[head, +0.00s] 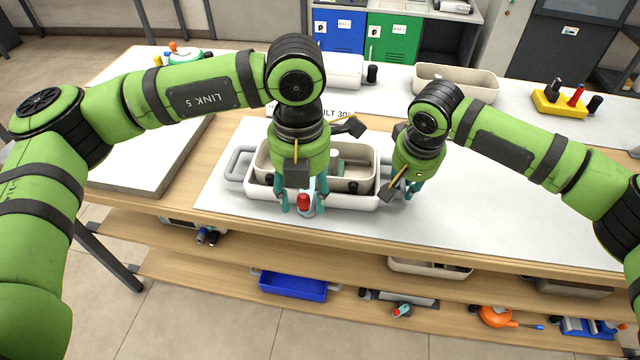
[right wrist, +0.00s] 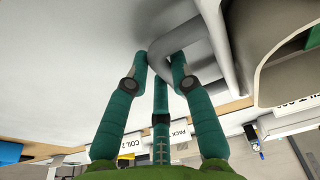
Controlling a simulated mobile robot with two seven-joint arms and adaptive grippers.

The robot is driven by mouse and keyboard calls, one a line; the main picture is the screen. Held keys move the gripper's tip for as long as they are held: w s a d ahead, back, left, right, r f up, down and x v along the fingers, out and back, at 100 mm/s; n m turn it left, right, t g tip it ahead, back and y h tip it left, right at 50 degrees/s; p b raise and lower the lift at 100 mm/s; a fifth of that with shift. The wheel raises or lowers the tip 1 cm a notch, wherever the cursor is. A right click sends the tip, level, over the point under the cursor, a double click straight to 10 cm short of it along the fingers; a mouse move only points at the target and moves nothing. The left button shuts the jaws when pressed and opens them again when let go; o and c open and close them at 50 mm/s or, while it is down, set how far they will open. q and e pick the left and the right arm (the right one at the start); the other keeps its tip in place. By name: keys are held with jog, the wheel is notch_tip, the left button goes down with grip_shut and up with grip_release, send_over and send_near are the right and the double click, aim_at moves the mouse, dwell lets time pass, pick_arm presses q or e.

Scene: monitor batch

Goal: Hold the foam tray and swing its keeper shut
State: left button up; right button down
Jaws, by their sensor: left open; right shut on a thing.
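The foam tray (head: 350,202) is a white tray with grey side handles, near the table's front edge. A beige bin (head: 262,165) sits inside it. My right gripper (head: 397,194) is at the tray's right end. In the right wrist view its teal fingers (right wrist: 160,62) are closed on the grey handle (right wrist: 192,32). My left gripper (head: 304,204) points down, open, at the tray's front side. A red knob (head: 303,201) shows between its fingers; contact cannot be told. The knob may belong to the keeper, which I cannot make out clearly. My left arm hides part of the tray.
A pale board (head: 145,165) lies left of the tray. Behind are another beige bin (head: 470,82) and a yellow holder (head: 560,103) with coloured pegs. The white tabletop right of the tray is mostly clear. A lower shelf holds a blue bin (head: 293,287).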

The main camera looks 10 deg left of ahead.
pick_arm(q)
notch_tip(320, 180, up, 12)
dwell(0.5)
pick_arm(e)
jog(key=c, duration=1)
grip_release()
jog(key=shift+r, duration=0.1)
notch_tip(320, 180, up, 12)
jog(key=s, duration=0.2)
jog(key=shift+s, duration=0.2)
jog(key=shift+f, duration=0.2)
